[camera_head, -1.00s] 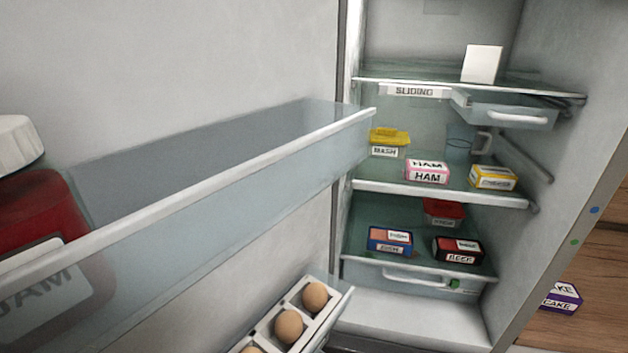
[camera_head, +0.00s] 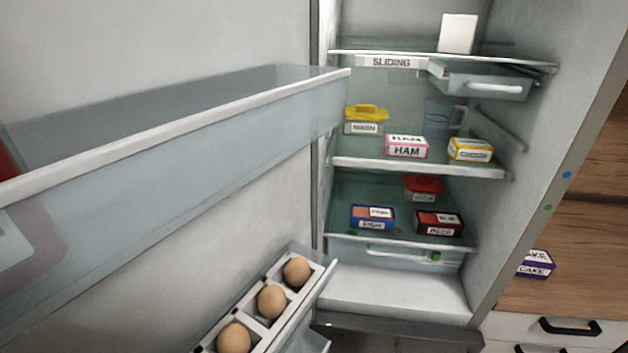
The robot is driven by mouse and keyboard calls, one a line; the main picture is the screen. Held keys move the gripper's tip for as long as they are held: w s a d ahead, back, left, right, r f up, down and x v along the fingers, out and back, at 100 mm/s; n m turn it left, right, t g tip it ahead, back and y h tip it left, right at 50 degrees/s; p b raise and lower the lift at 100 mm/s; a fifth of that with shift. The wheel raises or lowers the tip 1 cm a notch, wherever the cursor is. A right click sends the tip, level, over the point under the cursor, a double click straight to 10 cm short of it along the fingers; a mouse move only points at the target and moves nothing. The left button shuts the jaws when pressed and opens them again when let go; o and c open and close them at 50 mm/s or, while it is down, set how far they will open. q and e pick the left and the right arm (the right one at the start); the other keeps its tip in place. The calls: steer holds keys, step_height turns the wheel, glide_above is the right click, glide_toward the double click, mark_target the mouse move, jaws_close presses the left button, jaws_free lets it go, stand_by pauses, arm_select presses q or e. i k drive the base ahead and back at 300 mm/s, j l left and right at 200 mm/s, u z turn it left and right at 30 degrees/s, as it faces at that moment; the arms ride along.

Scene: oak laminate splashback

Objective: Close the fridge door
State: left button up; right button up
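The fridge door (camera_head: 215,40) stands open on the left of the head view, its inner side facing me. It carries a long clear door bin (camera_head: 190,135) and a lower bin with an egg rack (camera_head: 259,297) holding brown eggs (camera_head: 271,301). The open fridge body (camera_head: 400,295) fills the middle and right, with its shelves in plain sight. The door's outer edge is outside the picture. Neither of my grippers shows in the view.
Inside the fridge are a ham box (camera_head: 407,147), a yellow-lidded tub (camera_head: 366,119), a cheese box (camera_head: 470,150), and a beef box (camera_head: 439,223). A small drawer (camera_head: 485,86) hangs under the top shelf. A wooden counter (camera_head: 580,270) with a cake box (camera_head: 535,264) lies right.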

mark_target(174, 143)
steer(key=k+j+z, duration=0.4)
steer(key=j, duration=0.25)
steer(key=j+z, duration=0.25)
steer(key=j, duration=0.25)
steer(key=j+z, duration=0.3)
steer(key=j, duration=0.2)
steer(key=k+j+z, duration=0.1)
steer(key=j+z, duration=0.15)
steer(key=j, duration=0.2)
steer(key=k+j+z, duration=0.25)
steer(key=j, duration=0.2)
steer(key=i+j, duration=0.05)
steer(key=i, duration=0.05)
